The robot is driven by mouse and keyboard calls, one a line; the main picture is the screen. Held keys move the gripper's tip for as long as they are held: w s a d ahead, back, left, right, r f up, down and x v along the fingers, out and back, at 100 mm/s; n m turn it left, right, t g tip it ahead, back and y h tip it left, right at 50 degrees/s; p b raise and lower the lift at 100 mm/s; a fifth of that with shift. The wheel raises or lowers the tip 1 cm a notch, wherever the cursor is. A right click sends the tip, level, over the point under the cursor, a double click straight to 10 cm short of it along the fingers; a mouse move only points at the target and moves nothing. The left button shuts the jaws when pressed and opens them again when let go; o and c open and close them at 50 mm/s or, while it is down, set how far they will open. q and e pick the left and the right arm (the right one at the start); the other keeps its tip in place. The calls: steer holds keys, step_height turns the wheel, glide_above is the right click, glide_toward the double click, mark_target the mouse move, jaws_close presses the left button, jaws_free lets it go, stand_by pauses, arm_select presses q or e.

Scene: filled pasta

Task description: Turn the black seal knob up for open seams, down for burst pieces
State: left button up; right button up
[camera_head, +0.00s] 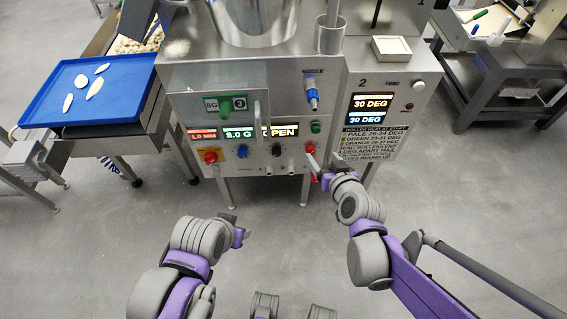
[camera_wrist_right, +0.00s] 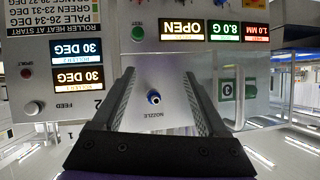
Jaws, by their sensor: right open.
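A small black knob (camera_head: 277,149) sits on the steel machine's front panel, below a display (camera_head: 280,131) that reads OPEN; its label is too small to read. The same OPEN display shows upside down in the right wrist view (camera_wrist_right: 182,31). My right gripper (camera_head: 322,163) is open and empty before the panel, right of the black knob and near a red knob (camera_head: 310,149). My left gripper's fingers do not show.
The panel also has a red knob (camera_head: 211,156), a blue knob (camera_head: 242,151) and a vertical handle (camera_head: 257,108). Roller displays (camera_head: 371,103) read 30 DEG. A steel table (camera_head: 500,75) stands at right. The floor before the machine is clear.

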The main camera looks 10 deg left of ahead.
mark_target(276, 154)
steer(key=w+a+f+t+b, duration=0.4)
steer(key=w+a+f+b, duration=0.15)
steer(key=a+f, duration=0.5)
steer(key=a+f+m+t+h+b, duration=0.2)
steer(key=a+f+m+b, duration=0.15)
steer(key=f, duration=1.15)
steer(key=x, duration=1)
steer(key=shift+a+r+b, duration=0.35)
steer(key=shift+a+b, duration=0.05)
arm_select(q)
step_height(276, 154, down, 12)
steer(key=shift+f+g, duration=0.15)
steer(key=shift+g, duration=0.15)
arm_select(e)
steer(key=shift+s, duration=0.1)
jaws_close()
